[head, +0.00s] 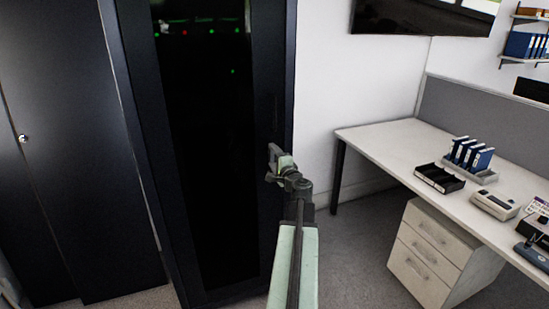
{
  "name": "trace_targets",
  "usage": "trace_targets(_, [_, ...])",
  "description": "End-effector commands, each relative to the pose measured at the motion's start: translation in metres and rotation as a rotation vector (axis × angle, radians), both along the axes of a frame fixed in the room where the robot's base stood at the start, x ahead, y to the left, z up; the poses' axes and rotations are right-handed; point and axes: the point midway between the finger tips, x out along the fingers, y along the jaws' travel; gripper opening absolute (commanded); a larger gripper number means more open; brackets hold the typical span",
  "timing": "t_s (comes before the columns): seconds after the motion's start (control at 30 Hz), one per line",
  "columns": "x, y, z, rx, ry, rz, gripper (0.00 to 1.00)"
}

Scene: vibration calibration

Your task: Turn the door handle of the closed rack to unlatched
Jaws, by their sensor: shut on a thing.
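The closed rack (210,190) is tall and black, with a dark door panel and small green and red lights glowing near its top. My gripper (273,158) is at the right edge of the rack door, about halfway up in the picture. It is shut on the door handle. The handle is dark against the dark frame and mostly hidden by the jaws, so its angle cannot be made out. The door looks flush with the rack.
Dark cabinet doors (85,160) with a round lock stand to the left. On the right, a white desk (375,140) holds a black tray (439,178), blue binders (472,154) and devices. A drawer unit (430,255) stands beneath it. Grey floor is clear between rack and drawers.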

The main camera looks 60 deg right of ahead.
Motion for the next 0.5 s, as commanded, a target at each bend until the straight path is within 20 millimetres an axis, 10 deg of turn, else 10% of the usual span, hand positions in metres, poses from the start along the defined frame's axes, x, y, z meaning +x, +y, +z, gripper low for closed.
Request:
trace_targets(0.37, [-0.0018,-0.0018,0.0000,0.002,-0.002,-0.007,0.23])
trace_targets(0.4, [-0.0018,-0.0018,0.0000,0.002,-0.002,-0.006,0.72])
trace_targets(0.5, [-0.0013,-0.0013,0.0000,0.002,-0.001,-0.005,0.85])
